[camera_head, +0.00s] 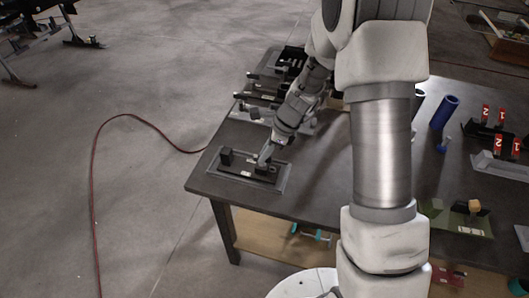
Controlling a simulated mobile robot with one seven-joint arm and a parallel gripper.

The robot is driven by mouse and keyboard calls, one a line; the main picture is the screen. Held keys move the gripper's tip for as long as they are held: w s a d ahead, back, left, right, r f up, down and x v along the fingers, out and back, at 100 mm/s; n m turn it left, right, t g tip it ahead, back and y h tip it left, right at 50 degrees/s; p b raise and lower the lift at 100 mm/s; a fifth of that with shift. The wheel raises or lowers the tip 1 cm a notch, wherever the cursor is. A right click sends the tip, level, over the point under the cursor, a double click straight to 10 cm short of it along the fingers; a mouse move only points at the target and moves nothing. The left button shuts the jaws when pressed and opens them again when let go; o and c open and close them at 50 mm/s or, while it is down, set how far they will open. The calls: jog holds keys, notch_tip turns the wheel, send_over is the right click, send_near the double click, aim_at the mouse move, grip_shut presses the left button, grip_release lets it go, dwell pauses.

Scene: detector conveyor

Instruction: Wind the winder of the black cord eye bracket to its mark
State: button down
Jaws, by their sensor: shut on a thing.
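The black cord eye bracket (237,171) lies on a grey plate (281,187) near the left front corner of the dark table. A black upright block (226,156) stands at its left end, and a small pale label shows along its middle. My gripper (264,164) reaches down onto the right end of the bracket, tilted, and is shut on the winder there. The fingers cover most of the winder, and the view is too small to tell its mark or how far it is turned.
Black fixtures (262,96) stand behind the bracket on the table (330,185). Blue cylinders (445,111), red number signs (486,114) and a green tray (461,219) are to the right, beyond my arm. A red hose (95,180) lies on the floor.

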jog(key=n+g, duration=0.1)
jog(key=n, duration=0.2)
jog(key=n+g+p, duration=0.1)
jog(key=n, duration=0.2)
jog(key=shift+w+g, duration=0.2)
jog(key=shift+g, duration=0.1)
jog(key=n+g+h, duration=0.1)
jog(key=n, duration=0.3)
jog(key=shift+a+n, duration=0.1)
jog(key=shift+n, duration=0.3)
jog(key=shift+n+g, duration=0.4)
jog(key=shift+n, duration=0.1)
dwell(1.5)
jog(key=c, duration=0.9)
grip_release()
jog(key=shift+w, duration=0.1)
jog(key=v, duration=1.7)
jog(key=shift+a+r+p, duration=0.2)
jog(key=shift+r+p, duration=0.1)
